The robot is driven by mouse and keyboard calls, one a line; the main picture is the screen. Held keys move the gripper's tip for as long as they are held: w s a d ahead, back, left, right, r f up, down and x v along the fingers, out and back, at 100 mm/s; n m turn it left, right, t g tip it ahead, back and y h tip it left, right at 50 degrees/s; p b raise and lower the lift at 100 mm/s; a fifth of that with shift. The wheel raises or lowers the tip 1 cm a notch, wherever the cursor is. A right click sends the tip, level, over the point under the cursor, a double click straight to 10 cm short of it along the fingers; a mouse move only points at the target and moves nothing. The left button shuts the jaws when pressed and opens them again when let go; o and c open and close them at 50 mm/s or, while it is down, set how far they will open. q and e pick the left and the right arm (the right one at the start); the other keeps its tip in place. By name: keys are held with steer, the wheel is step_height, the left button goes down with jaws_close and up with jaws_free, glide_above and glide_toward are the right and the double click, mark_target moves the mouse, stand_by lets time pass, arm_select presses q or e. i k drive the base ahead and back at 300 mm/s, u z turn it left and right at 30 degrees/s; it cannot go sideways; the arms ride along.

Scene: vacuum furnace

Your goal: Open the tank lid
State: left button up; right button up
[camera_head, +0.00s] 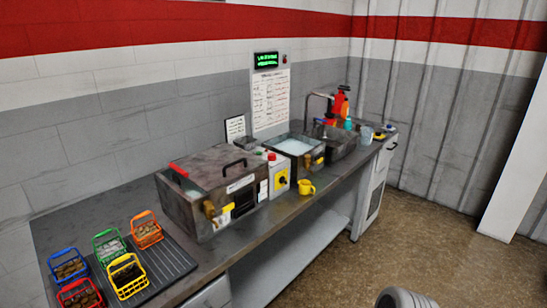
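A grey metal tank (202,222) stands on the counter left of the middle, closed by a dark flat lid (212,165). A black handle (234,163) sits on the lid, and a red-ended bar (179,170) lies at its left edge. The tank's front has a brass-coloured tap and a dark panel. A second tank (308,167) farther right is open and holds pale liquid (293,147).
Several coloured baskets, such as an orange one (146,231), stand at the counter's near left end on a ribbed mat (172,262).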

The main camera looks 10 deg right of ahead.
mark_target(211, 169)
steer(key=z, duration=0.8)
steer(key=i, duration=0.8)
steer(key=u, duration=1)
